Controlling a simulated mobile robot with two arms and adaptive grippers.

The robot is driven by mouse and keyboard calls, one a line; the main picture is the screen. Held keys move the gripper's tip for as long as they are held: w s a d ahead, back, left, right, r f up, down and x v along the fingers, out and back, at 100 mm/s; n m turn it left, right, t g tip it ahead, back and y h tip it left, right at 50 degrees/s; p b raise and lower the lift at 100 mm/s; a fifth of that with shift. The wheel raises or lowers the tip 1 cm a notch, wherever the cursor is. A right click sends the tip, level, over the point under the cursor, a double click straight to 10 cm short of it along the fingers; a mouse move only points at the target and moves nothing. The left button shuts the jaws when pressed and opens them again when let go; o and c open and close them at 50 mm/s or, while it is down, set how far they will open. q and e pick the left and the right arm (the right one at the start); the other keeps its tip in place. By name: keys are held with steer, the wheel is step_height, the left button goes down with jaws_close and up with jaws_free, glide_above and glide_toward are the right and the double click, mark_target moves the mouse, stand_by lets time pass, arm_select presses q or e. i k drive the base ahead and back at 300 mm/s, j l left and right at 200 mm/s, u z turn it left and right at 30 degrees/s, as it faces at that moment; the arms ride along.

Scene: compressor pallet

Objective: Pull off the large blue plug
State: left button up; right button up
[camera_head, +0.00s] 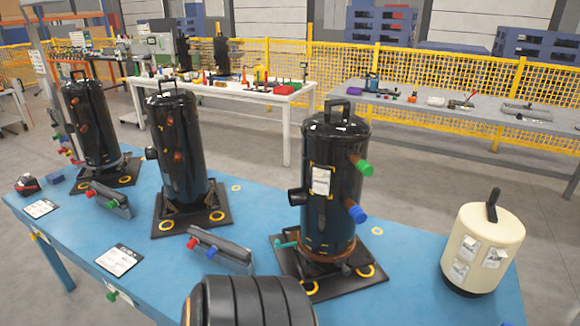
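The large blue plug (357,214) sits on a stub on the right side of the nearest black compressor (330,195). A green plug (364,167) sits higher on the same side. The compressor stands upright on a black base plate (345,289) with yellow rings, on the blue table (410,250). Neither of my grippers can be made out. A dark ribbed shape at the bottom edge, left of the compressor, may be part of me; no fingers show on it.
Two more black compressors (178,150) (90,122) stand to the left. Grey holders (220,248) (108,199) with red and blue pieces lie between them. A cream tank (482,250) stands at the right. The table between tank and compressor is mostly clear.

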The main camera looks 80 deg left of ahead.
mark_target(358, 215)
steer(key=u, duration=1.9)
steer(key=l+u, duration=0.2)
steer(key=l, duration=0.95)
steer(key=k+l+u, duration=0.15)
steer(key=l, duration=1)
